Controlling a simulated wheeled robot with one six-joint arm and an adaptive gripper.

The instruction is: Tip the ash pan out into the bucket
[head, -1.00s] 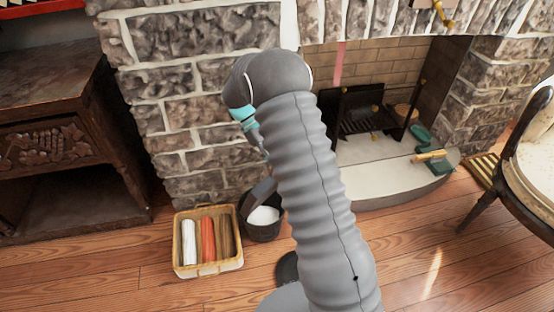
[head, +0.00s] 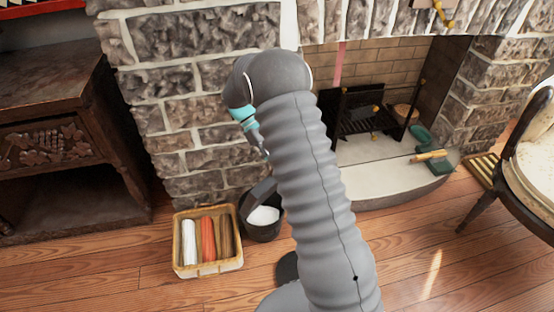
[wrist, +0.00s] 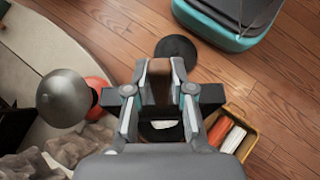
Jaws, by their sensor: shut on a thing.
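The ash pan (head: 260,192), a dark grey flat piece in the head view, is steeply tilted over the bucket. The black bucket (head: 265,232) stands on the floor by the stone wall, with pale ash (head: 264,215) inside. My gripper (head: 263,152) is above them, partly hidden behind my arm. In the wrist view my gripper (wrist: 160,80) is shut on the pan. There, pale ash (wrist: 163,124) shows below the fingers. The grip itself and much of the pan are hard to make out, and I cannot tell whether anything is left in the pan.
A basket (head: 208,269) of rolled cloths or logs stands left of the bucket. A dark round object (wrist: 178,52) lies on the floor. The hearth (head: 390,180) carries a green brush and dustpan (head: 436,162). A chair (head: 520,160) is at right, a wooden cabinet (head: 60,130) at left.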

